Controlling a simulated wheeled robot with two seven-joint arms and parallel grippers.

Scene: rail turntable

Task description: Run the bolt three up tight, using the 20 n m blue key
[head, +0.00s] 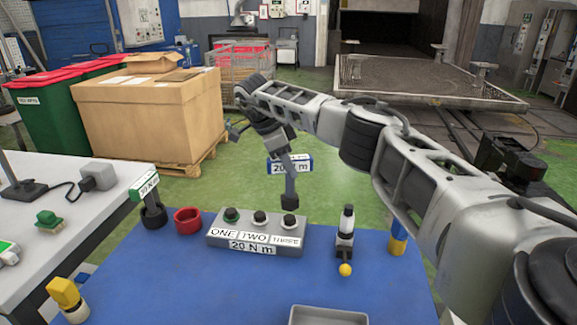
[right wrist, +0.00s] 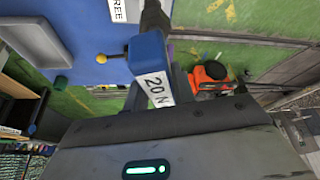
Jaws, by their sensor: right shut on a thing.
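The blue key (head: 273,166), labelled 20 N m, is in my right gripper (head: 284,150). The key hangs upright, its dark socket end (head: 290,201) down at the bolt marked THREE (head: 289,219). The socket looks just above or on that bolt; I cannot tell whether it is seated. The grey block (head: 215,240) is labelled 20 N m, with bolt one (head: 232,214) and bolt two (head: 260,217) uncovered. In the right wrist view the blue handle (right wrist: 147,52) shows in front of the gripper body. My left gripper is out of view.
A green-labelled 30 N m key (head: 145,187) and a red cup (head: 187,220) stand left of the block. A lever with a yellow ball (head: 345,269) stands close on the right. A grey tray (head: 327,316) lies at the front. The blue mat (head: 190,290) is clear at front left.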

